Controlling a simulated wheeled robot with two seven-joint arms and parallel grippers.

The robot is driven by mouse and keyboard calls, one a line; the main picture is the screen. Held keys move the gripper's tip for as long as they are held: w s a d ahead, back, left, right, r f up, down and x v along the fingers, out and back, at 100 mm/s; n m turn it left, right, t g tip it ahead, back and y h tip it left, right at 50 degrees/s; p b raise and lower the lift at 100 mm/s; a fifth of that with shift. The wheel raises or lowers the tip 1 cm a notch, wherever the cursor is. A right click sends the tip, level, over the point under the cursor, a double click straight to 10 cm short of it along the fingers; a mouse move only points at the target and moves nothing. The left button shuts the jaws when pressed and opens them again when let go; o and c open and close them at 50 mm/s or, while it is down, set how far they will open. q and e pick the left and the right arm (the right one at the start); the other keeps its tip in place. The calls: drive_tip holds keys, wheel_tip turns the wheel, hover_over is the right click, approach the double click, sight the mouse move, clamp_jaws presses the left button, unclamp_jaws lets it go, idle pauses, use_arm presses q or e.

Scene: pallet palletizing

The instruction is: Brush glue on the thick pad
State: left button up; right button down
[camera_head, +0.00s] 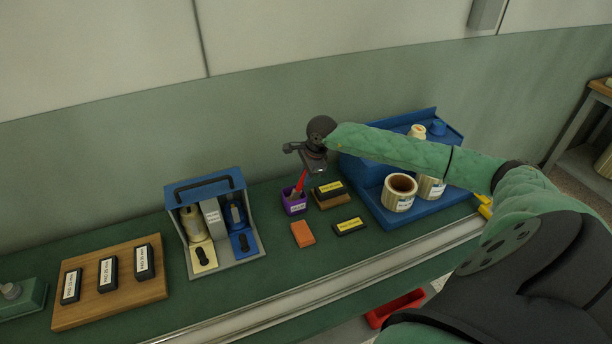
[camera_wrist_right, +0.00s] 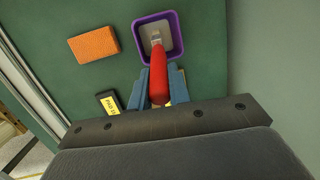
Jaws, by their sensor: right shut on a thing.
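My right gripper (camera_head: 305,172) is shut on the red handle of a brush (camera_head: 300,181). In the right wrist view the blue fingers of the gripper (camera_wrist_right: 158,92) sit on both sides of the red handle (camera_wrist_right: 158,72). The brush's pale metal end is inside the purple cup (camera_head: 295,208), whose rim also shows in the wrist view (camera_wrist_right: 137,42). Three black pads with white labels, one of them the middle pad (camera_head: 107,273), lie on a wooden board (camera_head: 90,312) at the left. Their thickness markings are too small to read surely. My left gripper is out of view.
An orange block (camera_head: 302,234) and a black block with a yellow label (camera_head: 350,226) lie before the cup. Another yellow-labelled block (camera_head: 329,188) rests on a wooden base beside it. A grey-and-blue caddy (camera_head: 228,265) stands between board and cup. A blue stand (camera_head: 420,212) holds rolls at right.

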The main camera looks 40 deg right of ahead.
drive_tip(key=shift+f+b, duration=0.5)
idle(0.5)
drive_tip(key=shift+s+f+b, duration=0.1)
drive_tip(key=shift+b, duration=0.45)
idle(2.6)
drive_tip(key=shift+w+a+r+v, duration=0.15)
drive_tip(key=shift+w+v, duration=0.1)
drive_tip(key=shift+v, duration=0.9)
drive_tip(key=shift+w+a+v, duration=0.15)
drive_tip(key=shift+w+v, duration=0.1)
drive_tip(key=shift+v, duration=0.95)
drive_tip(key=shift+w+a+r+v, duration=0.1)
drive_tip(key=shift+w+v, duration=0.1)
drive_tip(key=shift+v, duration=0.95)
drive_tip(key=shift+w, duration=0.15)
drive_tip(key=shift+f, duration=0.15)
